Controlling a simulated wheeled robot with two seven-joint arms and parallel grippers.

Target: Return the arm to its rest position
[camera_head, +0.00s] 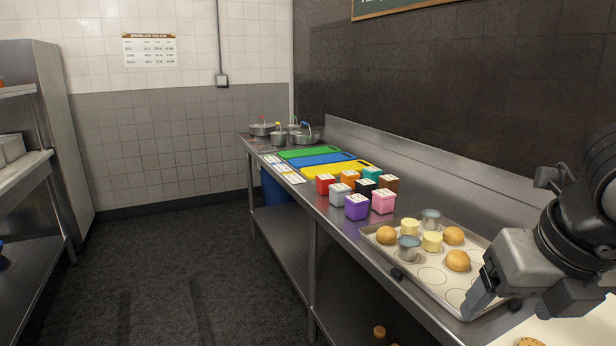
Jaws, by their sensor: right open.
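My right gripper (510,306) comes in from the right, over the near right end of a steel counter (340,222). Its fingers are apart, with nothing seen between them. It hangs beside and partly in front of a baking tray (412,272). The tray holds round brown buns (457,261), pale yellow pieces (432,241) and grey metal cups (409,248); some of its hollows are empty. The gripper and forearm hide the tray's near right part. My left gripper is not in view.
Several coloured boxes (357,206) stand on the counter behind the tray. Beyond them lie green, blue and yellow boards (322,159) and lidded pots (304,136). A wall rises along the counter's right side. A steel shelf (30,165) stands at left. The floor (180,270) between is clear.

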